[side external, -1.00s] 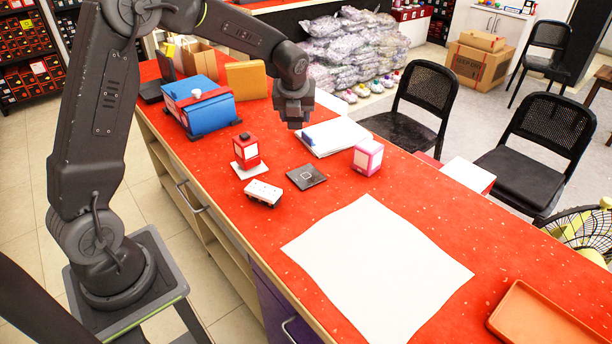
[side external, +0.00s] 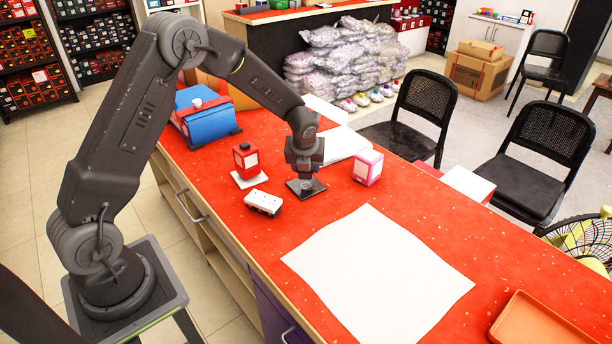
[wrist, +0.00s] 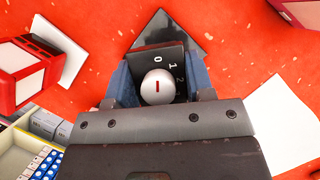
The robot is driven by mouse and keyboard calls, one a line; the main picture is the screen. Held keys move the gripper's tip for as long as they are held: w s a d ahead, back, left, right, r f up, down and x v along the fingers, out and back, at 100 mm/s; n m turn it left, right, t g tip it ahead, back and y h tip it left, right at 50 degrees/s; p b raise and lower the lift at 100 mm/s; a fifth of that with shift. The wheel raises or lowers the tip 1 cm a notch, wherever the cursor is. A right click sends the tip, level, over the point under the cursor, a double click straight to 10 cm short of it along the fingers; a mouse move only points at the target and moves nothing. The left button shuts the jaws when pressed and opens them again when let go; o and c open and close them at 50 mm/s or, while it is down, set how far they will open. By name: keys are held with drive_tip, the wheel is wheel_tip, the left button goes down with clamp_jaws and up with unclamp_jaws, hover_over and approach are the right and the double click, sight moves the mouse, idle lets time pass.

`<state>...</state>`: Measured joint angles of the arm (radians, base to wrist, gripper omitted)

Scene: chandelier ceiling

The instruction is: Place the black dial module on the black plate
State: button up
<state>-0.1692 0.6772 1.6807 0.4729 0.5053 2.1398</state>
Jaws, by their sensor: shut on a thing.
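The black dial module (wrist: 146,60) has a white knob with a red mark and the figures 0, 1 and 2. In the wrist view it sits between the fingers of my gripper (wrist: 160,88), which is shut on it. The black plate (wrist: 178,28) lies flat on the red counter, partly hidden behind the module. In the side view my gripper (side external: 304,178) points down over the black plate (side external: 318,188), low above it. The gripper mostly hides the module there. I cannot tell whether module and plate touch.
A red-and-white block (side external: 246,161) on a white card and a small white block (side external: 263,202) stand left of the plate. A pink-and-white block (side external: 368,167) stands to the right. White papers (side external: 340,144) lie behind. A large white sheet (side external: 375,270) covers the front counter.

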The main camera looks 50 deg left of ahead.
sight(306, 185)
drive_tip(key=shift+f, duration=1.75)
drive_tip(key=shift+f, duration=0.2)
drive_tip(key=o, duration=0.9)
drive_tip(key=s+d+r+n, duration=0.3)
drive_tip(key=s+r+n, duration=0.15)
drive_tip(key=r, duration=0.55)
drive_tip(key=s+d+r+n, duration=0.3)
drive_tip(key=s+r, duration=0.2)
drive_tip(key=r, duration=0.5)
drive_tip(key=s+d+r+n+h, duration=0.1)
drive_tip(key=s+d+r+n, duration=0.1)
drive_tip(key=s+n, duration=0.4)
drive_tip(key=s+d+r+n+t+h, duration=0.1)
drive_tip(key=s+d+r+n, duration=0.1)
drive_tip(key=s+n, duration=0.5)
drive_tip(key=s+d+r+n+t+h, duration=0.1)
drive_tip(key=s+d+r+n, duration=0.1)
drive_tip(key=s+n, duration=0.4)
drive_tip(key=shift+s+d+n, duration=0.25)
drive_tip(key=shift+s+d, duration=0.2)
drive_tip(key=shift+s, duration=0.15)
